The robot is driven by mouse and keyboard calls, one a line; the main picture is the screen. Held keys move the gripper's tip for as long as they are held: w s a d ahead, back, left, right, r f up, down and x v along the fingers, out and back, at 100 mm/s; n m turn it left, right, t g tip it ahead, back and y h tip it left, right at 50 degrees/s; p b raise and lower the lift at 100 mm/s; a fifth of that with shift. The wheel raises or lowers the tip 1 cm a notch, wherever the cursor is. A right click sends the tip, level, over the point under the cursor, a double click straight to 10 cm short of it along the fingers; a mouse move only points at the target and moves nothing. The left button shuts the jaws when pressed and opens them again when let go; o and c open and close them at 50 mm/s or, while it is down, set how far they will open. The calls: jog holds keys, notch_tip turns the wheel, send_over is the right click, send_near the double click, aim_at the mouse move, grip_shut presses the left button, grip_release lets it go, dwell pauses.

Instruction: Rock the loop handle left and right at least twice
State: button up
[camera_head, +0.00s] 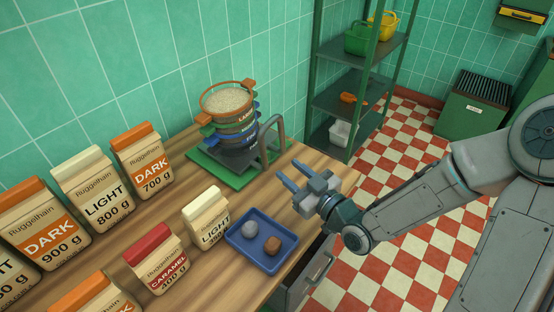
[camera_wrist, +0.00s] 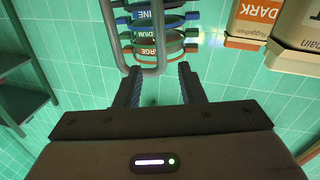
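The loop handle (camera_head: 273,126) is a grey bent bar. It rises from the right side of a green base (camera_head: 244,179), beside a stack of round sieves (camera_head: 232,125) with orange, blue and green rims. The top sieve holds pale grains. My gripper (camera_head: 287,173) is open and empty, in front of the handle and to its right, apart from it. In the wrist view, the open fingers (camera_wrist: 158,80) point toward the loop handle (camera_wrist: 111,35). Its curved end appears close to the fingertips, more toward the left finger. Part of the sieve stack (camera_wrist: 157,48) shows behind the loop.
A blue tray (camera_head: 240,254) with a grey lump and a brown lump sits on the wooden counter (camera_head: 208,276) near its edge. Several paper bags, including LIGHT (camera_head: 206,217) and DARK (camera_head: 142,161), stand to the left. A green shelf (camera_head: 357,97) stands behind.

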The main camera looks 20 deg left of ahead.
jog(key=shift+d+r+p, duration=0.15)
jog(key=shift+r+p, duration=0.2)
jog(key=shift+p, duration=0.7)
jog(key=p, duration=0.2)
jog(key=s+d+p, duration=0.1)
jog(key=p, duration=0.1)
jog(key=shift+d+f, duration=0.25)
jog(key=shift+f, duration=0.2)
jog(key=shift+c, duration=0.2)
